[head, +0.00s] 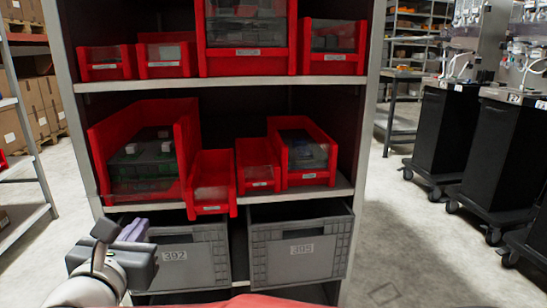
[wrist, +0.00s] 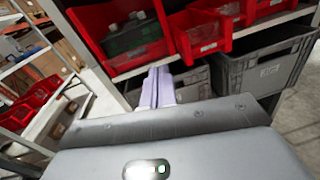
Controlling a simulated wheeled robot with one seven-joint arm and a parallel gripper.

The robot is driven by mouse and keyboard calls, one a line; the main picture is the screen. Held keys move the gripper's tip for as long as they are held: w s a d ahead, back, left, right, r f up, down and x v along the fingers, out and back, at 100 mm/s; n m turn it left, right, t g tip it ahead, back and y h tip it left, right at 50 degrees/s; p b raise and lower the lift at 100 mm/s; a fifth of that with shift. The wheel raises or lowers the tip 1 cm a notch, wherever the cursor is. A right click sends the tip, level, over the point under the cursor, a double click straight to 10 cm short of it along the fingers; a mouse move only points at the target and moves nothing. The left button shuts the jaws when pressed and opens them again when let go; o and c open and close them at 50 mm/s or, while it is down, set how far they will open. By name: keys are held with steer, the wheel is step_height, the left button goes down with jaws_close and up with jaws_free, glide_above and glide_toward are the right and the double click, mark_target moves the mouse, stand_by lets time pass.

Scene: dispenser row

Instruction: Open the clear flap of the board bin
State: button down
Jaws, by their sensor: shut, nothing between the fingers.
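A large red bin (head: 185,125) stands at the left of the middle shelf, with dark and green board-like pieces inside behind a clear front flap (head: 145,182). The flap looks shut. I take this for the board bin, but a tall red bin (head: 209,58) on the upper shelf also has a clear front with similar contents. My gripper (head: 135,229) is below and in front of the large left bin, apart from it. In the wrist view its lavender fingers (wrist: 158,84) are together and empty, pointing toward the shelf below the red bin (wrist: 98,42).
Smaller red bins (head: 212,182) share the middle shelf, one jutting past its edge (head: 340,190). Grey crates 392 (head: 190,262) and 395 (head: 300,250) sit below, close to my gripper. Black wheeled carts (head: 440,130) stand right. The floor (head: 400,240) between is clear.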

steer(key=w+d+f+m+g+h, duration=0.1)
steer(key=d+f+m+g+h, duration=0.15)
steer(key=d+m, duration=0.55)
steer(key=w+d+f+m+g+h, duration=0.1)
steer(key=d+f+m+g+h, duration=0.15)
steer(key=d, duration=1.05)
steer(key=w+d+f+m+g+h, duration=0.1)
steer(key=d+f+m+g+h, duration=0.15)
steer(key=d+m, duration=0.6)
steer(key=s+d+f+m+g+y, duration=0.2)
steer(key=s+d+f+m, duration=0.1)
steer(key=s+d+m, duration=0.3)
steer(key=s+d+f+m+g+y, duration=0.2)
steer(key=s+d+m, duration=0.3)
steer(key=m, duration=0.6)
steer(key=shift+s+d+f+y, duration=0.35)
steer(key=shift+s+f+y, duration=0.25)
steer(key=shift+f, duration=0.25)
steer(key=shift+w, duration=0.1)
